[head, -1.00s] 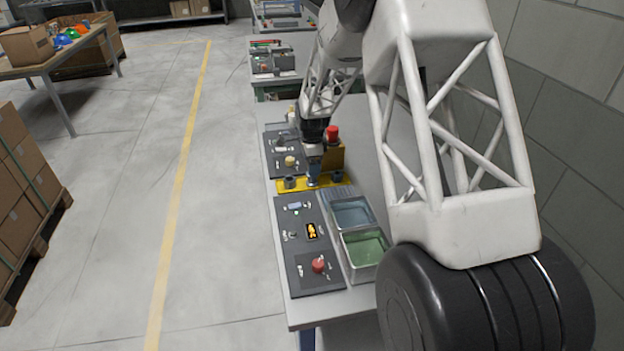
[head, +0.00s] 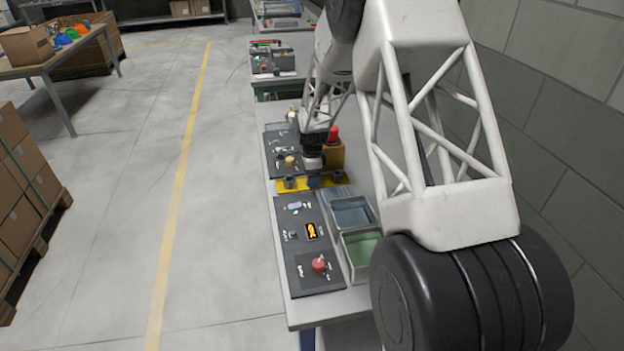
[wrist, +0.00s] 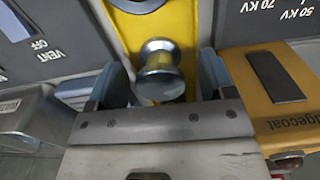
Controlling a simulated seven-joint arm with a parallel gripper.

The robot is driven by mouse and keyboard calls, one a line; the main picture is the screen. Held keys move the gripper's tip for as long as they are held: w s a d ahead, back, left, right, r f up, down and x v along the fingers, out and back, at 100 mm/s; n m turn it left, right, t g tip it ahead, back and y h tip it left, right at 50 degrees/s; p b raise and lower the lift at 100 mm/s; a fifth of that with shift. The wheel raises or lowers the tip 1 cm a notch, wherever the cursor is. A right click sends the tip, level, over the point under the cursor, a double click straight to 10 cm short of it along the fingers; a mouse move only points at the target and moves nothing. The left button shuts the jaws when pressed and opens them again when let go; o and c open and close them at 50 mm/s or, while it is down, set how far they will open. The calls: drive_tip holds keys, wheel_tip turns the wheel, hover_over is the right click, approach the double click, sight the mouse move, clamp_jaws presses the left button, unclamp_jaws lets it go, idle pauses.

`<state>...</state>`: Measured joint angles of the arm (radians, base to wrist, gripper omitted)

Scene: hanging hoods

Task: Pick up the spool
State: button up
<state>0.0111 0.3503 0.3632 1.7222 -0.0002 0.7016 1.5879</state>
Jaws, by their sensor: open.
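The spool (wrist: 160,68) is a shiny metal piece with a wide round top and a narrower waist, standing on a yellow plate (wrist: 117,18). In the wrist view, my gripper (wrist: 160,84) is open, with one blue-grey finger on each side of the spool and a gap visible on both sides. In the head view, my gripper (head: 313,178) is low over the yellow plate (head: 301,189) and the spool cannot be made out clearly behind it.
A yellow box (wrist: 275,95) stands close to the right finger in the wrist view. Dark control panels (head: 312,272) line the bench's left edge. Grey and green bins (head: 362,250) stand nearer. A second metal piece (wrist: 138,4) is on the plate.

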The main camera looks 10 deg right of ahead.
idle(0.3)
drive_tip(key=c, duration=1)
drive_tip(key=shift+r, duration=0.1)
drive_tip(key=shift+c, duration=0.2)
drive_tip(key=shift+r, duration=4.95)
drive_tip(key=s+d, duration=0.7)
drive_tip(key=s, duration=0.3)
drive_tip(key=shift+s+f, duration=0.2)
drive_tip(key=shift+f, duration=0.05)
